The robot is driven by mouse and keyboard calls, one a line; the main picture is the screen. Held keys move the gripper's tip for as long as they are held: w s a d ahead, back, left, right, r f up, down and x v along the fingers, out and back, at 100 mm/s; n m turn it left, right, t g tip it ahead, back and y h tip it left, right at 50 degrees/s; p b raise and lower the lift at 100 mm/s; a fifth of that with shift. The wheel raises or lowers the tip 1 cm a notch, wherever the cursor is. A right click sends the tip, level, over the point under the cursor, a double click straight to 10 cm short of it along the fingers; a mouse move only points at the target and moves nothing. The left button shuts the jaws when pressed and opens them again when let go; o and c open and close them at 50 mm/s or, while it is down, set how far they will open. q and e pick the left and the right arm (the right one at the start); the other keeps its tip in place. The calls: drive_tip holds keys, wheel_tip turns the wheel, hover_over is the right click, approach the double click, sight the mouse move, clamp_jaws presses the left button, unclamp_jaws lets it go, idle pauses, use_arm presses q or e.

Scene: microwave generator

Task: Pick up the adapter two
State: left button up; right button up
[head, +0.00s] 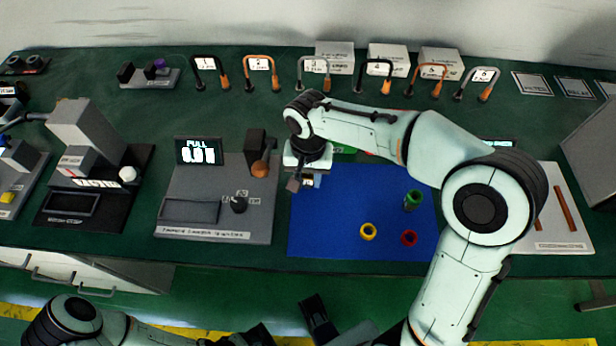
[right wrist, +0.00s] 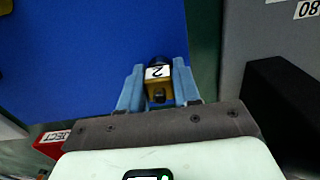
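Adapter two (right wrist: 158,82) is a small brass-coloured piece with a dark end and a white label reading 2. In the right wrist view it stands between the two blue fingers of my right gripper (right wrist: 159,85) and fills the gap, with both fingers against its sides. In the head view my right gripper (head: 305,182) points down over the upper left corner of the blue mat (head: 330,225). The adapter is mostly hidden there by the gripper. Dark parts of my left arm show at the bottom edge, but its fingers are not clear.
A yellow ring (head: 368,231), a red ring (head: 408,238) and a green cylinder (head: 412,200) are on the mat. A grey panel (head: 215,205) with a dark upright block (head: 256,150) stands close left of my right gripper. Numbered cable loops line the back.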

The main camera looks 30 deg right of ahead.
clamp_jaws()
drive_tip(key=shift+r, duration=0.1)
wheel_tip(320, 180, up, 20)
drive_tip(key=p, duration=0.4)
